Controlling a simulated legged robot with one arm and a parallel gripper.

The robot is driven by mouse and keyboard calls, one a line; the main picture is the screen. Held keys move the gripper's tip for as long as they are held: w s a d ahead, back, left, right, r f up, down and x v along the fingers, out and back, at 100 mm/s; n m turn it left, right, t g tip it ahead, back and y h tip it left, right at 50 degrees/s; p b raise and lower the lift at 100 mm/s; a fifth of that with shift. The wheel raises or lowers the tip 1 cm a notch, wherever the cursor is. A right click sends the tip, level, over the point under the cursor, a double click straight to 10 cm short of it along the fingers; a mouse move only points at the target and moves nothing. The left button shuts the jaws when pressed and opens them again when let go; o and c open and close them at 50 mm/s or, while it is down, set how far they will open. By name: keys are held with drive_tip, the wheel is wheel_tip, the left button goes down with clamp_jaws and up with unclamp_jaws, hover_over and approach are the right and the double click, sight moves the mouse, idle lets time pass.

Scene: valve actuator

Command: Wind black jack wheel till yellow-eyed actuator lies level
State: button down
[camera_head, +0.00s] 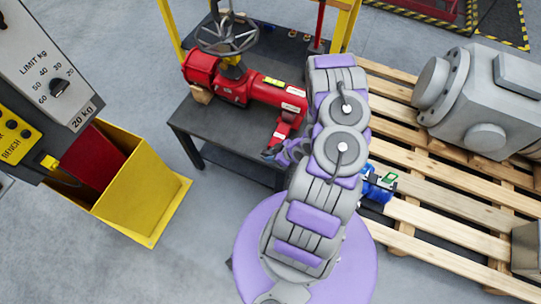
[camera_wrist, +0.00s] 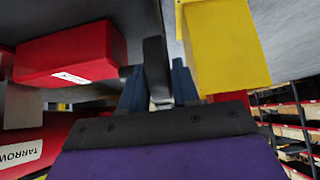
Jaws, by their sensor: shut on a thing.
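The red actuator (camera_head: 240,88) lies on a dark bench in the head view, with a small yellow-green strip (camera_head: 273,82) on it. A grey spoked handwheel (camera_head: 226,36) stands above it. My gripper (camera_head: 277,153) is at the actuator's near red end, partly hidden by my arm. In the wrist view, the dark blue fingers of my gripper (camera_wrist: 158,88) are shut on an upright black piece (camera_wrist: 156,62), which seems to be part of the black jack wheel. A red block (camera_wrist: 70,56) with a white label is beside it. The rest of the wheel is hidden.
A yellow bin (camera_head: 140,195) and a grey LIMIT kg panel (camera_head: 40,55) stand at left. Wooden pallets (camera_head: 450,215) with a grey gearbox (camera_head: 490,95) lie at right. A blue device (camera_head: 378,187) lies by my arm. A yellow block (camera_wrist: 225,50) is close to my fingers.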

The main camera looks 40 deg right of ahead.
drive_tip(key=t+b, duration=0.1)
drive_tip(key=t, duration=0.1)
drive_tip(key=s+f+t+y+b, duration=0.1)
drive_tip(key=t, duration=0.1)
drive_tip(key=shift+d+f+y, duration=0.15)
drive_tip(key=shift+d+y, duration=0.05)
drive_tip(key=shift+y, duration=0.1)
drive_tip(key=shift+f+t+y, duration=0.15)
drive_tip(key=shift+t+y, duration=0.2)
drive_tip(key=shift+t, duration=0.45)
drive_tip(key=shift+f+t+y, duration=0.15)
drive_tip(key=shift+t+y, duration=0.2)
drive_tip(key=shift+t, duration=0.45)
drive_tip(key=shift+d+t, duration=0.1)
drive_tip(key=shift+t, duration=0.2)
drive_tip(key=c, duration=0.9)
unclamp_jaws()
drive_tip(key=p+v, duration=0.2)
drive_tip(key=v, duration=1.5)
drive_tip(key=shift+s+d, duration=0.15)
drive_tip(key=shift+d, duration=0.05)
